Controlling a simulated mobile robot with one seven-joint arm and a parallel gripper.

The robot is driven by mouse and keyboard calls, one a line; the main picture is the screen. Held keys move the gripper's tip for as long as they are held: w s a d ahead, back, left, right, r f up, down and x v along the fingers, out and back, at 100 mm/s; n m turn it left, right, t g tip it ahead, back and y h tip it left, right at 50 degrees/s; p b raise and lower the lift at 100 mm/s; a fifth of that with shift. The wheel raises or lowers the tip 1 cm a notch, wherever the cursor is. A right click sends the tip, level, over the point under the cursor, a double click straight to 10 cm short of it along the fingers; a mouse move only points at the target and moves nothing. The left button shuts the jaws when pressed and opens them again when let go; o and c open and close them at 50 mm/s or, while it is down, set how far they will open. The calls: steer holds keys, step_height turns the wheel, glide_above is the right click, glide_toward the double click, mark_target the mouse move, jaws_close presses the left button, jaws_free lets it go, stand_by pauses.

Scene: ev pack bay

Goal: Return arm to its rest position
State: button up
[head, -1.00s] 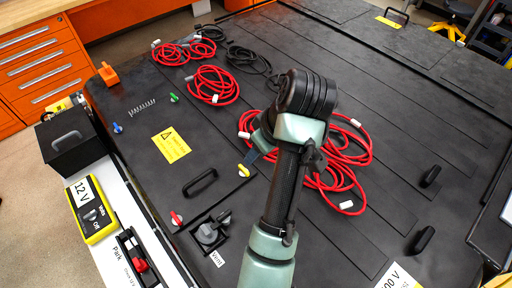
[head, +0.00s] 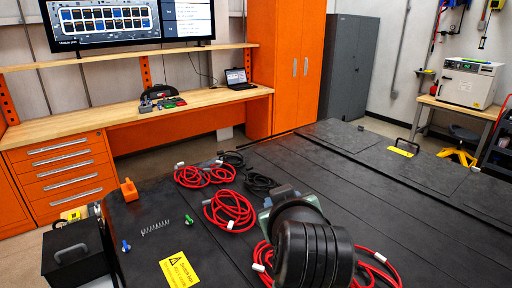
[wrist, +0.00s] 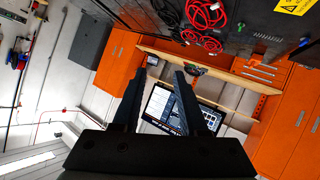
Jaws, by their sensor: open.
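My gripper (wrist: 159,78) shows in the wrist view with its two dark fingers apart and nothing between them. Through the gap I see the far wall, the bench and the wall screen (wrist: 163,108), all upside down. In the head view my arm rises at the bottom centre over the black battery pack (head: 340,160), its dark round joint close to the camera. My gripper itself does not show in the head view. The arm covers part of a red cable (head: 262,253) on the pack.
Red cables (head: 232,212), a spring (head: 155,227), an orange block (head: 129,190) and a yellow warning label (head: 179,270) are on the pack. A black box (head: 75,255) stands at its left. Behind are a wooden bench (head: 210,100), orange cabinets (head: 275,65) and a grey cabinet (head: 348,65).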

steer(key=s+a+r+m+t+b, duration=0.25)
steer(key=r+t, duration=0.35)
steer(key=r, duration=0.7)
steer(key=s+a+r+m+t+b, duration=0.1)
steer(key=s+a+r+t, duration=0.1)
steer(key=s+r+t, duration=0.6)
steer(key=s+r, duration=0.6)
steer(key=s, duration=0.1)
steer(key=shift+r+t, duration=0.15)
steer(key=shift+t, duration=0.15)
steer(key=shift+o, duration=0.2)
steer(key=shift+a+m, duration=0.1)
steer(key=shift+m, duration=0.15)
